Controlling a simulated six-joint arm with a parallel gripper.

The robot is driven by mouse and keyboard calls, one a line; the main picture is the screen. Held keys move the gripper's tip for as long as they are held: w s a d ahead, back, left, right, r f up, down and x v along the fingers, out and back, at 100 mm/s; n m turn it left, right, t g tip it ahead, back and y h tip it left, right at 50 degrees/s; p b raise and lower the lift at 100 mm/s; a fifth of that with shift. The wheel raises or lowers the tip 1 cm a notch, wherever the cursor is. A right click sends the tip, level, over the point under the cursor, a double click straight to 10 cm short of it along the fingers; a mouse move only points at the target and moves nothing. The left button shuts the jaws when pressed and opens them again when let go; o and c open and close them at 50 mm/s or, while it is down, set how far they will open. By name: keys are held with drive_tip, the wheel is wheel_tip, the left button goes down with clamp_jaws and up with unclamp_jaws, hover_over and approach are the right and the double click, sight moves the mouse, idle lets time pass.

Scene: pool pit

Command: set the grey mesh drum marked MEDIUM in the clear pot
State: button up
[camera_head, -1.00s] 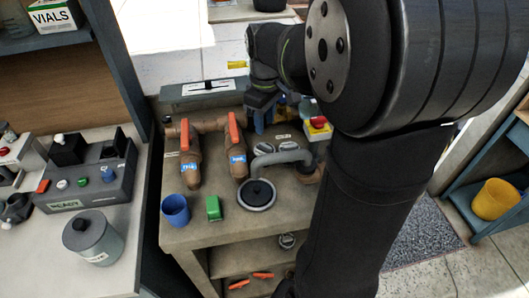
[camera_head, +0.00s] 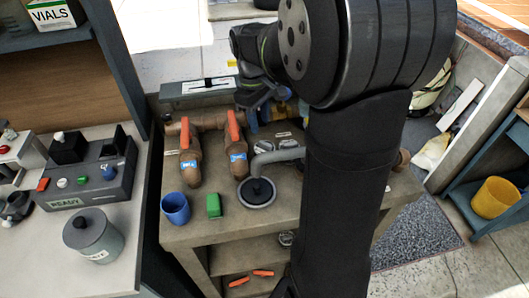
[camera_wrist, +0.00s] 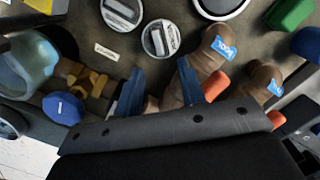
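Two round grey drums with bar handles lie on the bench top. In the wrist view one drum (camera_wrist: 122,12) is at the top left and the other (camera_wrist: 160,38) is just right of and below it. In the head view they sit beside my arm (camera_head: 264,146) (camera_head: 288,144). I cannot read which is marked MEDIUM. A pale see-through vessel (camera_wrist: 28,62), likely the clear pot, is at the left of the wrist view; my arm seems to hide it in the head view. My gripper (camera_wrist: 160,66) is open and empty, its blue fingers apart, over the bench near the drums.
Brown pipes with orange handles (camera_head: 234,127) stand near the gripper. A blue cup (camera_head: 175,208), a green block (camera_head: 214,205) and a round black-topped fitting (camera_head: 257,192) occupy the bench front. A blue round knob (camera_wrist: 62,108) and yellow-brown part (camera_wrist: 88,80) are near the vessel.

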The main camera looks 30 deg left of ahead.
sight(265, 143)
drive_tip(key=shift+d+f, duration=0.25)
drive_tip(key=shift+f, duration=0.9)
drive_tip(key=shift+d+f, duration=0.3)
drive_tip(key=shift+f, duration=0.85)
drive_tip(key=shift+d+f, duration=0.25)
drive_tip(key=shift+f, duration=0.9)
clamp_jaws()
